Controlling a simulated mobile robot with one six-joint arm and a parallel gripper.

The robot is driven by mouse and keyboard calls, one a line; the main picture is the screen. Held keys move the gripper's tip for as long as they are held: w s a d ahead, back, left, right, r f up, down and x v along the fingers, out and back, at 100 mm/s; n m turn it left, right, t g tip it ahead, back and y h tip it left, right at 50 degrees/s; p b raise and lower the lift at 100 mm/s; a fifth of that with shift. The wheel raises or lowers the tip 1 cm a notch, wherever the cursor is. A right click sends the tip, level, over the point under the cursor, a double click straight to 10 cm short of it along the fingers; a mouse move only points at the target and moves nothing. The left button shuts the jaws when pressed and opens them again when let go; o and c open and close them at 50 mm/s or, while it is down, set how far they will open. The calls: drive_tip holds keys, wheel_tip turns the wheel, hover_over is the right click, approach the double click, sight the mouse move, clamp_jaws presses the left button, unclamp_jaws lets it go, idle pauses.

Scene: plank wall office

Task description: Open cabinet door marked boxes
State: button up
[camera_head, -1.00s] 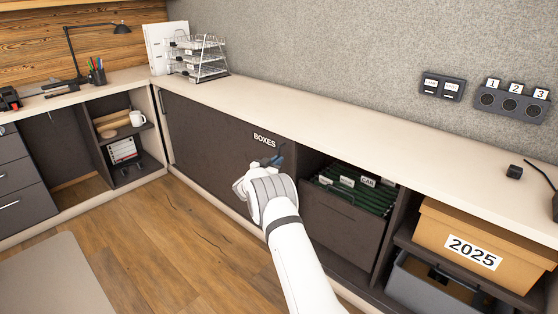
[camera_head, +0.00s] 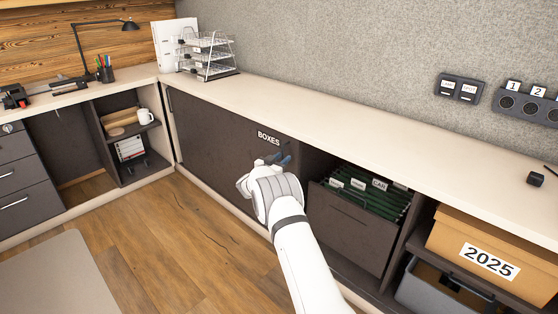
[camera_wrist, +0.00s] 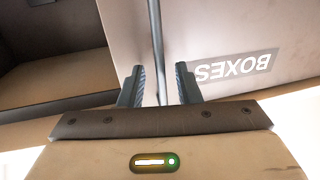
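The dark cabinet door (camera_head: 225,132) marked BOXES is shut under the long counter. Its white label (camera_head: 269,138) sits near the top right of the door and shows upside down in the wrist view (camera_wrist: 233,68). My gripper (camera_head: 285,158) is at the door's upper right edge, just below and right of the label. In the wrist view, my gripper's two fingers (camera_wrist: 159,88) stand apart on either side of a thin vertical bar handle (camera_wrist: 157,40). Gaps show between the bar and both fingers. In the head view, my wrist hides part of the door and most of the handle.
Right of the door are a partly pulled-out drawer of green hanging files (camera_head: 365,200) and an orange box marked 2025 (camera_head: 490,240). A wire tray rack (camera_head: 208,55) stands on the counter (camera_head: 330,125). Wood floor (camera_head: 180,240) before the door is clear.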

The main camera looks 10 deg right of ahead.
drive_tip(key=shift+a, duration=0.15)
drive_tip(key=p+v, duration=0.2)
drive_tip(key=v, duration=0.5)
drive_tip(key=shift+s+a, duration=0.2)
drive_tip(key=shift+s, duration=0.15)
